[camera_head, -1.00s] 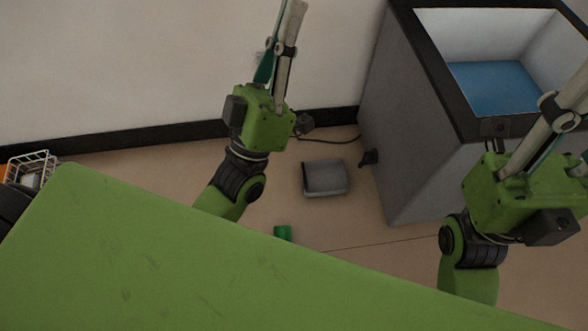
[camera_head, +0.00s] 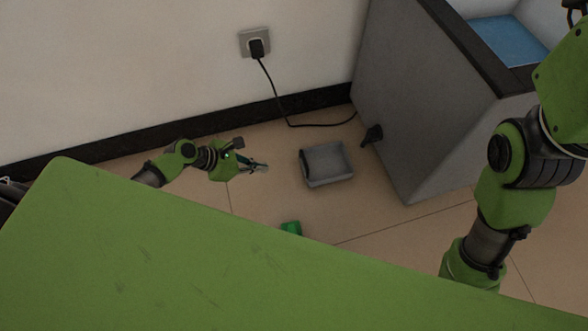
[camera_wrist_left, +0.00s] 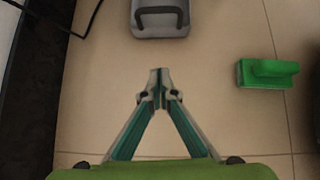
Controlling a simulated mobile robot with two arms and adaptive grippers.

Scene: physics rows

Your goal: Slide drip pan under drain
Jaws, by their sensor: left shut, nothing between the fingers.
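The grey drip pan (camera_head: 327,165) lies on the tiled floor, with its handle side facing my left gripper. The black drain (camera_head: 372,135) sticks out low on the side of the grey tank (camera_head: 425,120), just right of the pan and apart from it. My left gripper (camera_head: 264,167) is low near the floor, left of the pan. In the left wrist view its fingertips (camera_wrist_left: 152,88) are shut and empty, and the pan (camera_wrist_left: 160,20) with its dark handle lies ahead, not touched. My right arm is at the right; its fingers are out of the frame.
A green handled object (camera_head: 291,228) lies on the floor near the pan; it also shows in the left wrist view (camera_wrist_left: 268,72). A black cable (camera_head: 290,122) runs from a wall socket (camera_head: 255,43) along the floor towards the tank. Floor between gripper and pan is clear.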

